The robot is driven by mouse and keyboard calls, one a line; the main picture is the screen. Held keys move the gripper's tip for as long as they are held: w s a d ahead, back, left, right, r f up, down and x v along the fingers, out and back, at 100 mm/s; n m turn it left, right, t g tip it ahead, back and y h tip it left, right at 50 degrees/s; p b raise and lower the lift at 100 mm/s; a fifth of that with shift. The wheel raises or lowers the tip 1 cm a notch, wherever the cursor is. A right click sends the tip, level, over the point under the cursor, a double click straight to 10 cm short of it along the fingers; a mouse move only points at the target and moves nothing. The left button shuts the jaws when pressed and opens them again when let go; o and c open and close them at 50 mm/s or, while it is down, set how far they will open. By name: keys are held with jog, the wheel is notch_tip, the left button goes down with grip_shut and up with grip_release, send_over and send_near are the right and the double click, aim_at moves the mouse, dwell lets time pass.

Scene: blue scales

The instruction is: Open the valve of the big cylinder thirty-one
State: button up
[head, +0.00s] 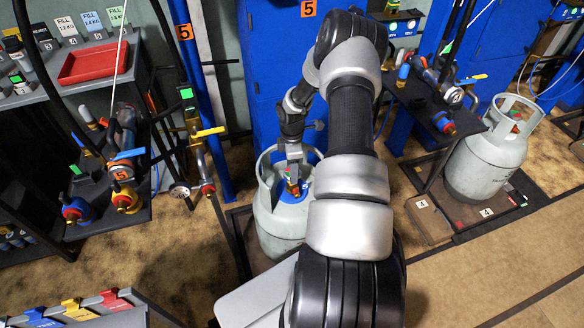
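A big grey-white cylinder (275,225) stands upright in the middle of the head view, partly hidden behind my arm. No number thirty-one can be read on it. Its brass-coloured valve with some red and green (292,187) sits inside the collar, with blue around it. My gripper (294,172) points down into the collar, just above or at the valve. Its fingertips are too small to tell whether they touch the valve or are open or shut.
Another big cylinder (487,160) stands at the right on a scale platform (430,218) marked 4. At the left are a shelf with a red tray (94,63) and hoses with valve fittings (125,199). A blue post (207,120) and blue cabinet (262,60) stand behind.

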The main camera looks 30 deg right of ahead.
jog(key=shift+d+n, duration=0.1)
jog(key=shift+n, duration=1.3)
jog(key=o, duration=1)
jog(key=shift+o, duration=0.2)
notch_tip(320, 180, up, 17)
jog(key=p, duration=0.4)
jog(key=shift+r, duration=0.2)
